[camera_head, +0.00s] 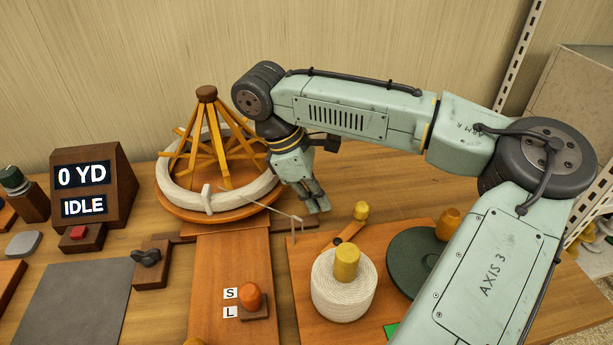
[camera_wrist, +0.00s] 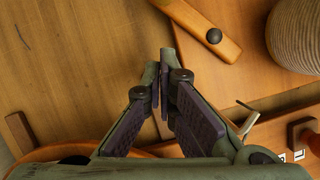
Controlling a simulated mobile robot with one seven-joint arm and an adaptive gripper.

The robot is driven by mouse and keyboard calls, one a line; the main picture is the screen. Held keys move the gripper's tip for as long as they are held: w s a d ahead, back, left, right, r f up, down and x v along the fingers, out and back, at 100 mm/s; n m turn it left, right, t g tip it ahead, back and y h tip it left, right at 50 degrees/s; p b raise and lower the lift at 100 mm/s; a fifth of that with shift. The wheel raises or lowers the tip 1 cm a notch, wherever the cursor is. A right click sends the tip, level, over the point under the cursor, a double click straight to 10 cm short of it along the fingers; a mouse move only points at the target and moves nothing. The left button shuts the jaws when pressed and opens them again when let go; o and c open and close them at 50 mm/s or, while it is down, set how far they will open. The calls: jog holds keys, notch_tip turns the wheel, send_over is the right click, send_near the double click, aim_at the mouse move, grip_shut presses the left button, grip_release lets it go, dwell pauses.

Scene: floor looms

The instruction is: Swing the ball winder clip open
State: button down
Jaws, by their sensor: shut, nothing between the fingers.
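The orange wooden clip arm (camera_head: 350,231), with a dark pivot and a yellow knob (camera_head: 361,210) at its far end, lies on the ball winder's orange board (camera_head: 305,300). It also shows at the top of the wrist view (camera_wrist: 205,28), with its dark pivot and its upper end cut off. The winder's cream yarn ball (camera_head: 343,292) on a yellow core stands just in front of the clip. My gripper (camera_head: 322,209) is shut and empty, pointing down, left of the yellow knob. In the wrist view its fingertips (camera_wrist: 162,72) are together, apart from the clip.
The wooden swift (camera_head: 206,130) with a cream skein stands left of my gripper. A thin strand runs to a wire guide (camera_head: 297,225) at the board's edge. A dark green disc (camera_head: 415,258) with an orange knob lies right of the yarn ball. A display (camera_head: 90,190) reads 0 YD, IDLE.

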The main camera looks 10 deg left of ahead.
aim_at(361, 212)
jog(key=shift+w+d+r+p, duration=0.15)
jog(key=shift+d+p, duration=0.15)
jog(key=shift+d, duration=1.55)
jog(key=shift+d+m+p, duration=0.1)
jog(key=shift+m+p, duration=0.2)
